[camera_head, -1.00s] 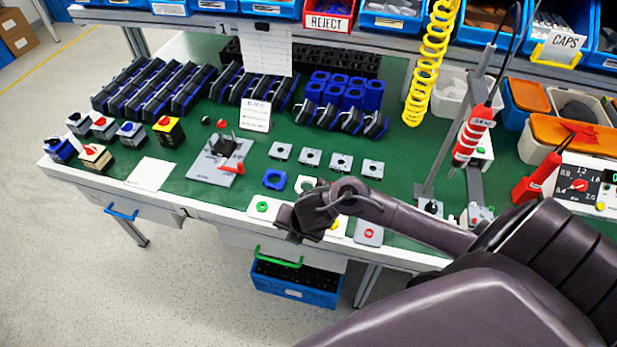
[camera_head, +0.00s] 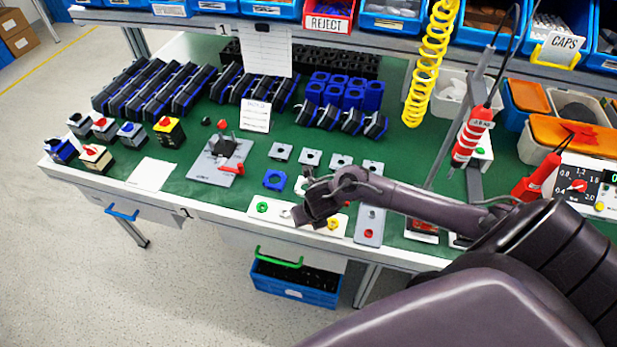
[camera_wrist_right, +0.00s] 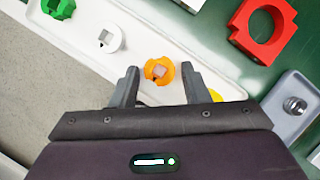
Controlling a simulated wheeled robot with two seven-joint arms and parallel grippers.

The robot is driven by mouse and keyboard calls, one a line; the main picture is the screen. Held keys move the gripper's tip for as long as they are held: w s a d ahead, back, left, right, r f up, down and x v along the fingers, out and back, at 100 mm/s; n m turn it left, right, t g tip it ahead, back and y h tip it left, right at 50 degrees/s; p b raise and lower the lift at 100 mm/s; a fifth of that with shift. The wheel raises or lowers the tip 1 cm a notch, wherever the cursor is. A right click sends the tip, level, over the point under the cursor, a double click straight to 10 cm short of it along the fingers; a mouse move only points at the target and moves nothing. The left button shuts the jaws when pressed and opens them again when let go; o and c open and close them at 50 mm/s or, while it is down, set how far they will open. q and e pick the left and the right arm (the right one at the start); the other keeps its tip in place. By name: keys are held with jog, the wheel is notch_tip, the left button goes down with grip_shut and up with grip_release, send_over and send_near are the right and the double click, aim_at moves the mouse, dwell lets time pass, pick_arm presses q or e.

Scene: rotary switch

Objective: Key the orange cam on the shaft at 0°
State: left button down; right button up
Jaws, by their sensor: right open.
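The orange cam (camera_wrist_right: 158,71) lies on the white tray (camera_wrist_right: 178,92) in the right wrist view, a ring with a square grey centre. My right gripper (camera_wrist_right: 160,82) is open, with one finger to each side of the cam in that view; I cannot tell how far above the cam the fingertips are. In the head view my right gripper (camera_head: 308,214) is over the tray and hides the orange cam. My left gripper is out of view.
A green cam (camera_wrist_right: 58,8), a white cam (camera_wrist_right: 102,36) and a partly hidden yellow cam (camera_wrist_right: 215,95) share the tray. A red square frame (camera_wrist_right: 264,28) and a grey plate with a knob (camera_wrist_right: 292,107) are close by. A blue square frame (camera_head: 274,179) lies behind the tray.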

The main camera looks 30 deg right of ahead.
jog(key=c, duration=0.7)
jog(key=shift+r, duration=0.1)
